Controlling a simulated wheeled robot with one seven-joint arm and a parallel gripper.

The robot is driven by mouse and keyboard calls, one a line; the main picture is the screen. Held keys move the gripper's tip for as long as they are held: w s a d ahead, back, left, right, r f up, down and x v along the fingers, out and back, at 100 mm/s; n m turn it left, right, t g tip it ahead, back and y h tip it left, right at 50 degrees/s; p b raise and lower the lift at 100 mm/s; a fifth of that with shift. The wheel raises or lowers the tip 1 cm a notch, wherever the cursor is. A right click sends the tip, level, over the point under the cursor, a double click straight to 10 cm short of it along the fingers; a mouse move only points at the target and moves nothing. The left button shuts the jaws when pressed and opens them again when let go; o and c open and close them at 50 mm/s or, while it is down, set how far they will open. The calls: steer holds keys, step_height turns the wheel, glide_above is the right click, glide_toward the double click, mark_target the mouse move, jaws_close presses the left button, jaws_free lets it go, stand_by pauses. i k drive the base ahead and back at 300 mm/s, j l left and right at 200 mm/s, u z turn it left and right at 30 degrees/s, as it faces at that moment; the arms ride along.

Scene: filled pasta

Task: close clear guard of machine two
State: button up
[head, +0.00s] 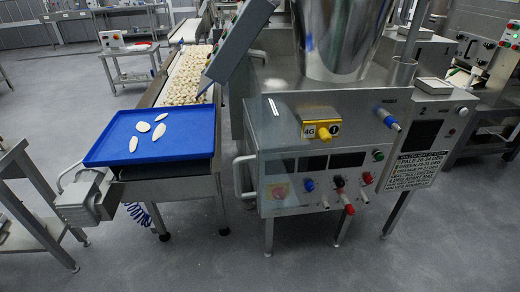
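A steel machine (390,150) with a "2" mark on its top right stands right of centre, its control front facing me. What looks like a clear guard (252,133) shows as a faint see-through pane at the machine's left front, with a pale upright handle (244,178) at its left edge. Its outline is faint, and I cannot tell how far open it stands. My gripper is not in view.
A conveyor with pasta (188,77) runs left of the machine, ending at a blue tray (105,152) with several pale pieces. A tilted grey panel (238,40) hangs above it. A steel table (22,190) stands at far left. The front floor is clear.

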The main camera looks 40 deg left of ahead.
mark_target(252, 158)
steer(key=u, duration=1.6)
steer(key=i+j, duration=0.15)
steer(key=i+u, duration=0.05)
steer(key=i, duration=0.05)
